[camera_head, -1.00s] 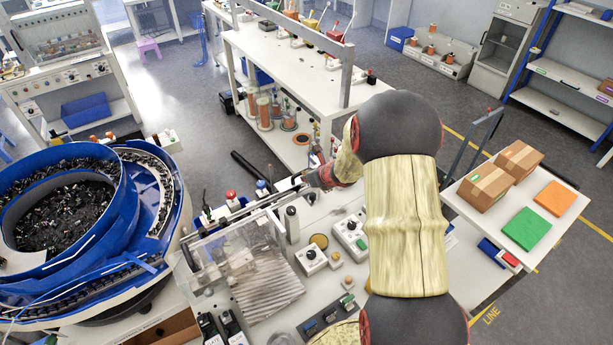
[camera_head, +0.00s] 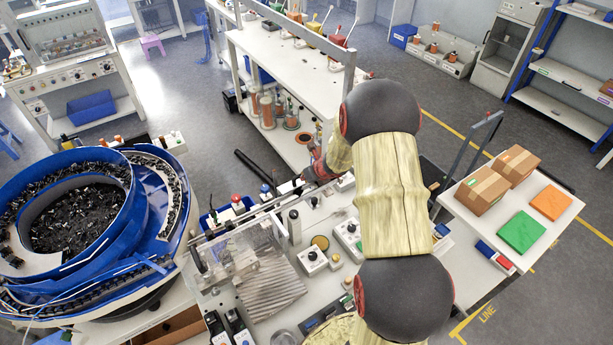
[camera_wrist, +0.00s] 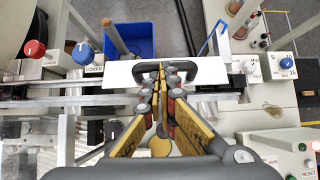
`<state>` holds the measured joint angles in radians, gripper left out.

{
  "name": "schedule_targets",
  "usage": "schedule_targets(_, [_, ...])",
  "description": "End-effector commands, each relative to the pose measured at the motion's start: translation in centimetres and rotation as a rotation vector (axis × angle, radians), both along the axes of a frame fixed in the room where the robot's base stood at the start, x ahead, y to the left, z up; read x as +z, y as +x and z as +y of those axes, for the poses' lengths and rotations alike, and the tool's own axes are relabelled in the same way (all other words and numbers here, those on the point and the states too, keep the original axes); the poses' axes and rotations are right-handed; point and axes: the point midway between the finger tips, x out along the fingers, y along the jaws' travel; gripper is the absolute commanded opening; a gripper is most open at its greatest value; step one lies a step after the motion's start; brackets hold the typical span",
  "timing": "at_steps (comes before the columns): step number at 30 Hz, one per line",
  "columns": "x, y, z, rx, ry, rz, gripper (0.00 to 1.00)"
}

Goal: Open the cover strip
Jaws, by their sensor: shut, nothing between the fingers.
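The cover strip (camera_wrist: 110,83) is a white plate with a "COVER" label at its left end, in the wrist view. A black bar handle (camera_wrist: 212,70) spans its middle. My gripper (camera_wrist: 164,73) is shut and empty, its fingertips at the handle, overlapping it in the picture. I cannot tell whether they touch it. In the head view my gripper (camera_head: 309,180) is small and partly hidden at the far end of the rail on the white bench, and the strip cannot be made out clearly there.
A red knob (camera_wrist: 35,48) and a blue knob (camera_wrist: 83,53) stand left of the strip. A blue bin (camera_wrist: 130,40) lies beyond it. A control box with a blue dial (camera_wrist: 285,63) is at right. The bowl feeder (camera_head: 75,215) and a clear guard (camera_head: 235,255) stand left of my arm.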

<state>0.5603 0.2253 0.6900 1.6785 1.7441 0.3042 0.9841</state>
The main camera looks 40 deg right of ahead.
Motion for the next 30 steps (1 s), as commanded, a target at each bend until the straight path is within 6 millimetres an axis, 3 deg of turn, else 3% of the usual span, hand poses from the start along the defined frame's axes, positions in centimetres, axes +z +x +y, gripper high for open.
schedule_targets(30, [1.2, 3.5, -0.2, 0.001, -0.001, -0.001, 0.0])
